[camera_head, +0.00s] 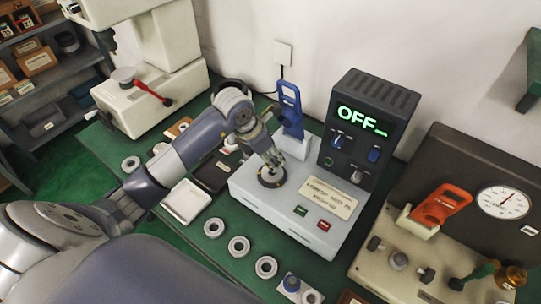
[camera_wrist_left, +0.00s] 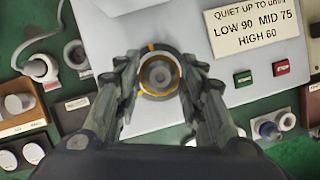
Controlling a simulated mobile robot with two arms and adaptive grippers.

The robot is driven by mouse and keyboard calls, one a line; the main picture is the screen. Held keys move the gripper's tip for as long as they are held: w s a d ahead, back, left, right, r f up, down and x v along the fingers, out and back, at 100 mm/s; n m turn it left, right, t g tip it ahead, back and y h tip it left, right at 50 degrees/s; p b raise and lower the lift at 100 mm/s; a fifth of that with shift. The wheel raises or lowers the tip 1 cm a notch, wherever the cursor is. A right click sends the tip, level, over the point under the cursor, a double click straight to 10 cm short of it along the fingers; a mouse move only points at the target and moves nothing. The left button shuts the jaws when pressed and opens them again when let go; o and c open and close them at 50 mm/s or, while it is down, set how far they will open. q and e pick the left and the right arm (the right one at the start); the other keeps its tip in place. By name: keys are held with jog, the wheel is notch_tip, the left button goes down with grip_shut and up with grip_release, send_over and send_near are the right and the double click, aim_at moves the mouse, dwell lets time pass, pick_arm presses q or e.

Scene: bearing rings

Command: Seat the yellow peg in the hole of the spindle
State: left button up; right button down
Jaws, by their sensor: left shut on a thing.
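My left gripper (camera_head: 270,163) reaches down over the dark round spindle (camera_head: 272,180) on top of the pale tester box. In the left wrist view its fingers (camera_wrist_left: 160,75) stand on both sides of a grey ring (camera_wrist_left: 159,73) and are shut on it. The ring is directly over the spindle, whose yellow-edged dark rim (camera_wrist_left: 150,46) shows around it. Whether the ring touches the spindle, I cannot tell. No separate yellow peg can be made out; the only yellow at the spindle is this rim. My right gripper is not in view.
The tester's dark panel (camera_head: 367,125) reads OFF and stands behind the spindle. A blue-handled tool (camera_head: 290,105) stands beside it. Several loose rings, such as this one (camera_head: 239,247), lie on the green table before the box. A white tray (camera_head: 186,202) is left. A gauge unit (camera_head: 501,202) is right.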

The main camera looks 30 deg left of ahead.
pick_arm(q)
jog(key=shift+f+b, duration=1.75)
jog(key=shift+f, duration=0.2)
jog(key=o, duration=1.4)
jog(key=shift+r, duration=0.1)
jog(key=shift+s+a+r, duration=0.1)
jog(key=shift+r, duration=0.25)
jog(key=v, duration=1.1)
jog(key=shift+s+r, duration=0.1)
jog(key=shift+r, duration=0.05)
